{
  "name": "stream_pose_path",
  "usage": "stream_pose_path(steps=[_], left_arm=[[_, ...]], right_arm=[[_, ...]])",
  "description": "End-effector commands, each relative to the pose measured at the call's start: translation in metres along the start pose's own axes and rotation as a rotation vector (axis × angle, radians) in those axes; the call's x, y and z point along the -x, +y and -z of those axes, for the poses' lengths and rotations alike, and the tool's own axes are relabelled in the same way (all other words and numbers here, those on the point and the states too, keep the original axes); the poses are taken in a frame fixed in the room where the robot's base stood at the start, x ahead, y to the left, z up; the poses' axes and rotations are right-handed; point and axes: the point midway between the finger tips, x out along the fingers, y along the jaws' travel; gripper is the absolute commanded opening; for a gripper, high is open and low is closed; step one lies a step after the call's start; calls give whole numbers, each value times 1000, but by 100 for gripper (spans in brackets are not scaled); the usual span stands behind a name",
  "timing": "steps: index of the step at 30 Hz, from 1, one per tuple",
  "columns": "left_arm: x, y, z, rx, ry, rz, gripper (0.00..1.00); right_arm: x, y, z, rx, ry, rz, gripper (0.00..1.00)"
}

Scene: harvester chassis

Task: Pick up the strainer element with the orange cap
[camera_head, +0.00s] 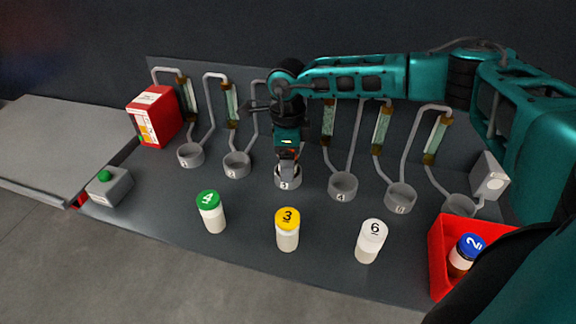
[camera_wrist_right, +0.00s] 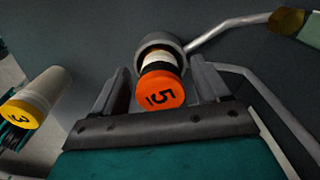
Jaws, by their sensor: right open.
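The strainer element with the orange cap (camera_wrist_right: 160,92), marked 5, shows in the right wrist view. Its pale body goes into a round grey cup (camera_wrist_right: 158,43). My right gripper (camera_wrist_right: 159,67) is open, with one finger on each side of the element and a visible gap to the cap. In the head view, my right gripper (camera_head: 288,168) points down over the grey cup marked 3 (camera_head: 281,186) and hides most of the element. My left gripper is not in view.
Elements with green (camera_head: 210,213), yellow (camera_head: 288,230) and white (camera_head: 369,241) caps stand in front. A red bin (camera_head: 445,262) at right holds a blue-capped one (camera_head: 464,255). More grey cups and bent pipes flank the gripper. A green-button box (camera_head: 110,187) is at left.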

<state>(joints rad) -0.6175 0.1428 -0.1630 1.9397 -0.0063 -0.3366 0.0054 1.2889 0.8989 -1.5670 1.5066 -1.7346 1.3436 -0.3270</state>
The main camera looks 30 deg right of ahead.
Motion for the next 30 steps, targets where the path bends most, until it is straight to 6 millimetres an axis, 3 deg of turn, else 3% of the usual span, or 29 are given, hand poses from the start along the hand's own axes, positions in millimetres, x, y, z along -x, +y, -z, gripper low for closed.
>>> stream_pose_path(steps=[4, 24, 30], left_arm=[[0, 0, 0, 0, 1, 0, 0], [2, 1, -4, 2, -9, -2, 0], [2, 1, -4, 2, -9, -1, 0]], right_arm=[[0, 0, 0, 0, 0, 0, 75], [1, 0, 0, -1, 0, 0, 12], [2, 0, 0, -1, 0, 0, 12]])
